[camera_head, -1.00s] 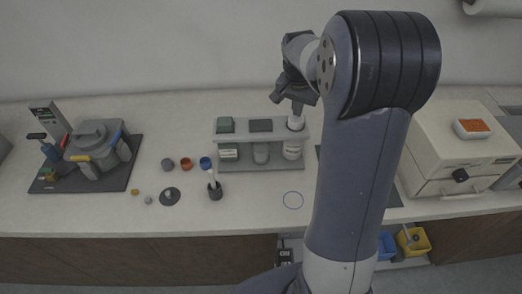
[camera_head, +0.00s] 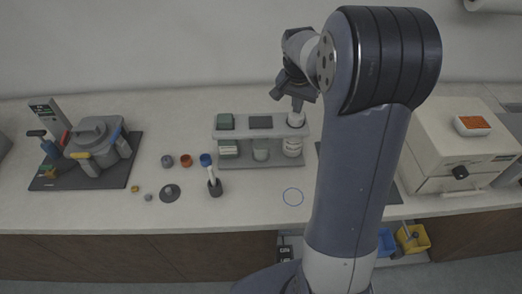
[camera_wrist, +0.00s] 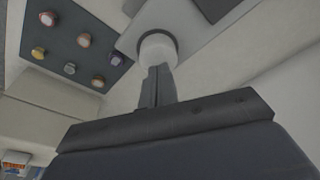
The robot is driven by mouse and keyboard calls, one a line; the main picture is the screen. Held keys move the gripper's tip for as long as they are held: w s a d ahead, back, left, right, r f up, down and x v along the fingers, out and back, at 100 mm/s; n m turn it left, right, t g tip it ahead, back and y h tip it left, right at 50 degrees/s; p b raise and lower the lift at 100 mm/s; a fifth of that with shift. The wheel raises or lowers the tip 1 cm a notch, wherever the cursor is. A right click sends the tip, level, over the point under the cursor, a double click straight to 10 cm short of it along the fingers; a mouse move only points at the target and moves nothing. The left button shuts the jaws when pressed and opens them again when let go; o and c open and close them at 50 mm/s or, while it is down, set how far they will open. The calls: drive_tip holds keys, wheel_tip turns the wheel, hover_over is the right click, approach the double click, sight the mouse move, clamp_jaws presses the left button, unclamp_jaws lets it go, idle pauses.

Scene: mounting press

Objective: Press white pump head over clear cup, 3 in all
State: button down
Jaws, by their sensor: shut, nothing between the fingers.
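My gripper (camera_head: 297,106) is shut and empty, pointing down over the right end of the grey two-level rack (camera_head: 234,137). Directly below its fingertips is a white round piece (camera_head: 295,119), likely a pump head, at the rack's top level. In the wrist view the shut fingers (camera_wrist: 157,72) overlap the near edge of this white piece (camera_wrist: 156,45), which sits within a dark ring; I cannot tell whether they touch it. Below it on the lower level stands a whitish cup-like body (camera_head: 292,148). A greyish, see-through-looking cup (camera_head: 261,151) stands at the middle of the lower level.
A beige machine (camera_head: 440,135) stands right. The counter front is mostly clear.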

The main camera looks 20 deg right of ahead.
drive_tip(key=shift+f+b, duration=0.85)
drive_tip(key=shift+f, duration=0.5)
drive_tip(key=shift+r+p, duration=1.35)
drive_tip(key=shift+r, duration=0.35)
drive_tip(key=shift+f, duration=0.15)
